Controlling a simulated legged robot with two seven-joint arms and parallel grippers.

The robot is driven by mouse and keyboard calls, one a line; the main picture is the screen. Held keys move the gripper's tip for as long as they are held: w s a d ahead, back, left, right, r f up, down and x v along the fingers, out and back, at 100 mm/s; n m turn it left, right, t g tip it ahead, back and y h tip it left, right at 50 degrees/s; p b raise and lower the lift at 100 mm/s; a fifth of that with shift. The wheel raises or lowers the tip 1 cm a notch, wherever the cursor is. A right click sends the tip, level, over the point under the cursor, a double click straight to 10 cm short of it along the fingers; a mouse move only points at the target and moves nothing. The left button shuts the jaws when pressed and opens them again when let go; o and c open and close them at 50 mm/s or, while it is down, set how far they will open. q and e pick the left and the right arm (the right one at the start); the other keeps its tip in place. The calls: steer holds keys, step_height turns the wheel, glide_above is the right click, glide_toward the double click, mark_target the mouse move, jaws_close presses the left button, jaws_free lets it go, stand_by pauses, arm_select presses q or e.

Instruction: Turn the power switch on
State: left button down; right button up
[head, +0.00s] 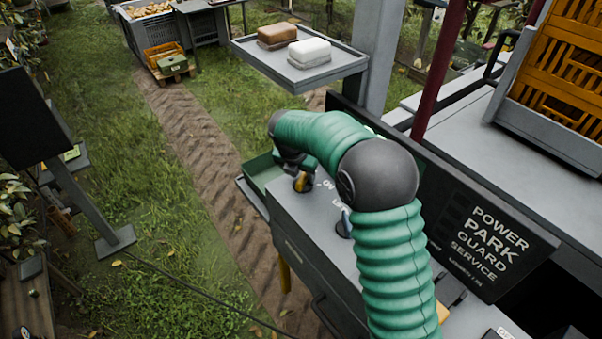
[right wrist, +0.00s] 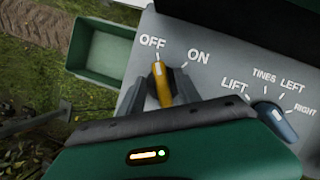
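The power switch is a yellow knob (right wrist: 162,86) on the grey panel (right wrist: 215,25), with OFF and ON printed above it. Its white mark points up toward OFF. The knob also shows in the head view (head: 302,183), partly covered by my gripper. My right gripper (right wrist: 163,82) reaches down over the panel, with one dark finger on each side of the knob. I cannot tell whether the fingers press on it or leave a small gap. My left gripper is not in view.
A blue knob (right wrist: 276,122) labelled LIFT, TINES, LEFT and RIGHT sits right of the power switch. A green bin (right wrist: 100,52) is left of the panel. In the head view, a grey shelf (head: 333,69) with a brown and a white block stands above. Grass lies left.

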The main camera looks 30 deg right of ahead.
steer(key=shift+s+d, duration=0.1)
steer(key=shift+d, duration=0.1)
steer(key=shift+s, duration=0.1)
steer(key=shift+c, duration=0.8)
steer(key=shift+r, duration=0.1)
steer(key=shift+c, duration=1.2)
steer(key=shift+a, duration=0.35)
jaws_close()
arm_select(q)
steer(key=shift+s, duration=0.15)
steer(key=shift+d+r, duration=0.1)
arm_select(e)
steer(key=shift+d, duration=0.1)
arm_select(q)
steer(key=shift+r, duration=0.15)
